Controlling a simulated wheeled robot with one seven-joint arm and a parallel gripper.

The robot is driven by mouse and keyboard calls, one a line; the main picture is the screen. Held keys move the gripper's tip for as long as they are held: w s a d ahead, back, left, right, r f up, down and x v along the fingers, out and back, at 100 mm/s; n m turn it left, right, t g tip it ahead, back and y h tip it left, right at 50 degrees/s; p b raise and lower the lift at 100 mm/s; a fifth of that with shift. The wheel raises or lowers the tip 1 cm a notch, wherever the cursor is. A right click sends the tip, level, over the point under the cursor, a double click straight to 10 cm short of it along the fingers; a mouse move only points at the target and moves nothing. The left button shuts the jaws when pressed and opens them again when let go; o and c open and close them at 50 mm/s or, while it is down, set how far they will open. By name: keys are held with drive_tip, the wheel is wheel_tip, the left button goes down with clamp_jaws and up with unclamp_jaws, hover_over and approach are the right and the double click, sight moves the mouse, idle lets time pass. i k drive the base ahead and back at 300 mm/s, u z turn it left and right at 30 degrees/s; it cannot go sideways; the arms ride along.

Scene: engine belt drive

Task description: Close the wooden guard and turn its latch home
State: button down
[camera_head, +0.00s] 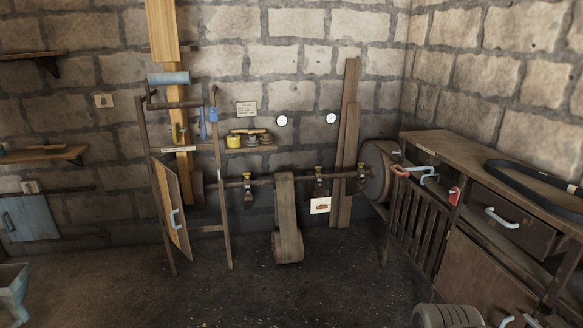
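The wooden guard (170,203) is a narrow brown panel with a pale blue handle (174,218). It hangs at the left side of an upright wooden frame (224,200) and stands ajar, turned at an angle to the frame. The opening between the guard and the right post is uncovered. A latch cannot be clearly made out. My gripper is not in view.
Behind the frame runs a horizontal shaft (262,181) with a hanging belt (287,225) and a large wheel (376,171). A wooden bench (470,160) with drawers and a loose dark belt (535,186) fills the right. The floor (330,285) in front is mostly clear.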

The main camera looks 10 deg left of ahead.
sight(166, 183)
drive_tip(key=u, duration=0.3)
drive_tip(key=i, duration=2)
drive_tip(key=u, duration=1.65)
drive_tip(key=i, duration=1.15)
drive_tip(key=u, duration=1.2)
drive_tip(key=i, duration=0.65)
drive_tip(key=u, duration=0.15)
